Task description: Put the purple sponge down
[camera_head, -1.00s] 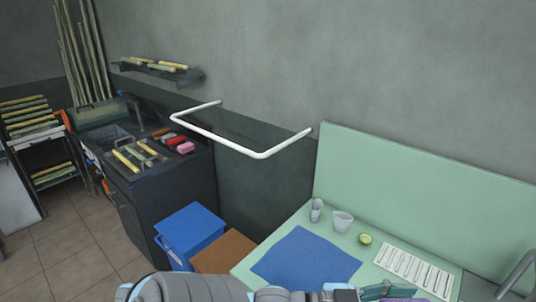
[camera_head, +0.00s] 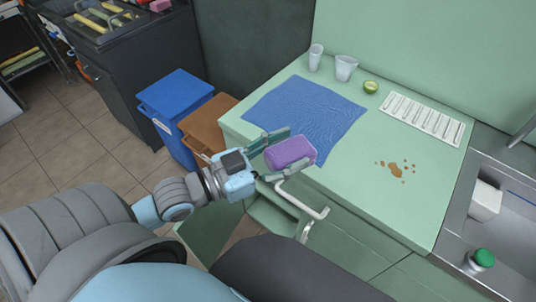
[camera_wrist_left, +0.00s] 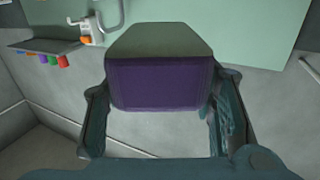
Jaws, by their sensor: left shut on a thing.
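The purple sponge (camera_head: 290,152) is held between the fingers of my left gripper (camera_head: 287,156), near the front edge of the pale green counter (camera_head: 345,190). My left gripper is shut on the sponge, one finger on each side. The sponge appears to be above the counter edge, just in front of the blue cloth (camera_head: 305,108); the exact gap is hard to tell. In the left wrist view the sponge (camera_wrist_left: 160,82) shows a purple face and a grey-green upper part, between both fingers. My right gripper is not in view.
Two cups (camera_head: 346,68), a cut lime (camera_head: 371,87) and a white slotted tray (camera_head: 422,118) stand along the back. Brown spots (camera_head: 396,169) mark the counter's right part. A sink (camera_head: 510,215) is at right; blue (camera_head: 178,105) and brown bins (camera_head: 208,122) at left.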

